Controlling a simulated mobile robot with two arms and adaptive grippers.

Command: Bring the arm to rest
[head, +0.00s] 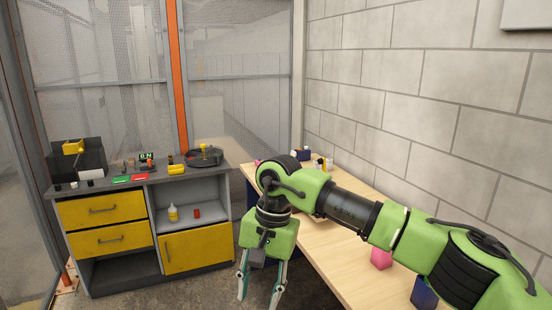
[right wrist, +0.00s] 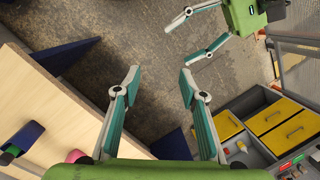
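My right arm reaches in from the right in the head view, over the wooden table. Its green gripper (head: 259,293) hangs down beside the table's left edge, above the floor. In the right wrist view, the right gripper's fingers (right wrist: 160,75) stand wide apart with only bare floor between them, so it is open and empty. My left gripper (right wrist: 182,40) shows at the top of the right wrist view, its two fingers apart and nothing between them. The left arm is not in the head view.
The wooden table (head: 347,262) holds a pink block (head: 381,258), a dark blue item (head: 423,293) and small things at its far end. A grey workbench with yellow drawers (head: 100,209) stands at the left. A block wall closes the right side. Floor is free between bench and table.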

